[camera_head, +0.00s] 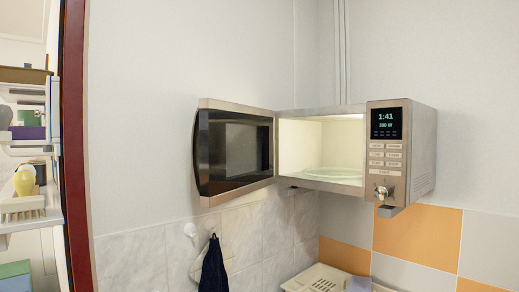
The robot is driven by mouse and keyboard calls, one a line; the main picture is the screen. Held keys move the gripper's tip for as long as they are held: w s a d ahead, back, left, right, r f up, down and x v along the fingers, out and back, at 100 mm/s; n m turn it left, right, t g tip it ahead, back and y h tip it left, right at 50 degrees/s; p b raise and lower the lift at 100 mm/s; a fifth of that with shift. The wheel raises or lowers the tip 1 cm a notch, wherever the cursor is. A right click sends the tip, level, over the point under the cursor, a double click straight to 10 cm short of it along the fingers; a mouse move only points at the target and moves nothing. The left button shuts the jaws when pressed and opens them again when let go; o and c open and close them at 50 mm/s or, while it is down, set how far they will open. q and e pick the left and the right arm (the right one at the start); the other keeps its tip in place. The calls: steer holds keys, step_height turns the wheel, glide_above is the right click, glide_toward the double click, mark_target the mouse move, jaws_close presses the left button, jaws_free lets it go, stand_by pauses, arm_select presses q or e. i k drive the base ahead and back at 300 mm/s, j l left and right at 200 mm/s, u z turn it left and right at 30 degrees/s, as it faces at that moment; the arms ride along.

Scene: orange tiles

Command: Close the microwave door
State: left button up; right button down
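The microwave (401,151) is mounted on the wall at the right of centre, with a lit display and buttons on its right panel. Its door (235,151) is hinged on the left side of the cavity and stands wide open, swung out to the left. The lit cavity (321,146) is in plain view. A pale glass plate (335,173) lies on its floor. Neither of my grippers shows in the head view.
A dark towel (213,268) hangs from a white wall hook below the door. A white rack (325,280) stands below the microwave. A dark red door frame (74,150) and shelves with several items (24,208) are at the left. The space before the microwave looks clear.

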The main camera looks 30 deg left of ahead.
mark_target(212, 186)
steer(key=j, duration=0.4)
steer(key=k+j+z, duration=0.15)
steer(key=j, duration=0.65)
steer(key=k+j+z, duration=0.1)
steer(key=j, duration=0.25)
steer(key=k+j+z, duration=0.1)
steer(key=j, duration=0.3)
steer(key=k+j, duration=0.2)
steer(key=j, duration=0.15)
steer(key=k+j+z, duration=0.1)
steer(key=j, duration=0.3)
steer(key=k+j, duration=0.1)
steer(key=j, duration=0.25)
steer(key=k+j, duration=0.15)
steer(key=j, duration=0.2)
steer(key=k+j, duration=0.1)
steer(key=j, duration=0.3)
